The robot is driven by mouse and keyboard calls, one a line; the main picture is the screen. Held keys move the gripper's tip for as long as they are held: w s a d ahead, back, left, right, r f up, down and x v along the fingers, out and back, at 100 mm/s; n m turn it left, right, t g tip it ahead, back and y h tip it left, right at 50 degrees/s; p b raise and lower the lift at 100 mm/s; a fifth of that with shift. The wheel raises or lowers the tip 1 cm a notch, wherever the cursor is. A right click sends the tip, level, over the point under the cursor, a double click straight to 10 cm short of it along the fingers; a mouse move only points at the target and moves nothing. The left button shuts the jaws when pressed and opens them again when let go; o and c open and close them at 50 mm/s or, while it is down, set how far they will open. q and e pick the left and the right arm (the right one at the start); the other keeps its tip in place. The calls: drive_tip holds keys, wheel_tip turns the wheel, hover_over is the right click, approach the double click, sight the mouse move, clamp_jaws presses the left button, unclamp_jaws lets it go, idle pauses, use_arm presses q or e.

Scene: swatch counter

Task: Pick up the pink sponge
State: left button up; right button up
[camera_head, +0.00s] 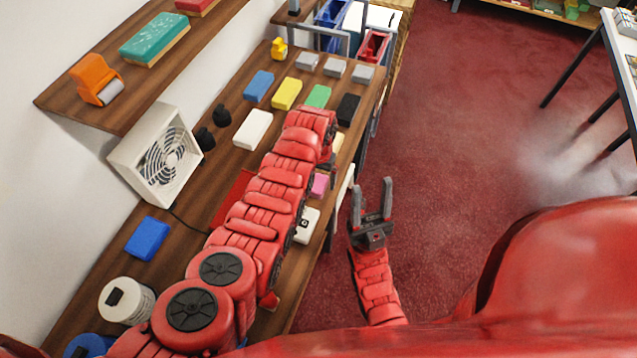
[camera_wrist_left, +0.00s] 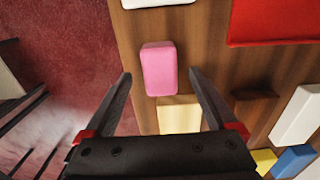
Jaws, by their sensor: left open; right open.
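The pink sponge (camera_head: 319,186) lies on the wooden counter (camera_head: 190,208) near its right edge, partly hidden by my left arm in the head view. In the left wrist view, the whole pink sponge (camera_wrist_left: 159,69) shows just ahead of and between my open fingertips, with nothing held. My left gripper (camera_head: 328,163) is mostly hidden by its own arm in the head view; its fingers show open in the left wrist view (camera_wrist_left: 159,73). The height between fingers and sponge is hard to tell. My right gripper (camera_head: 372,197) is open and empty, off the counter above the red carpet.
A cream block (camera_wrist_left: 180,115) lies close to the pink sponge. Black (camera_head: 347,109), green (camera_head: 318,96) and yellow (camera_head: 287,93) blocks lie farther along. A fan (camera_head: 160,157) stands by the wall.

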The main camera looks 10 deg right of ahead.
use_arm(q)
drive_tip(key=shift+f+b, duration=0.35)
drive_tip(key=shift+f, duration=0.8)
clamp_jaws()
drive_tip(key=shift+w+r, duration=0.1)
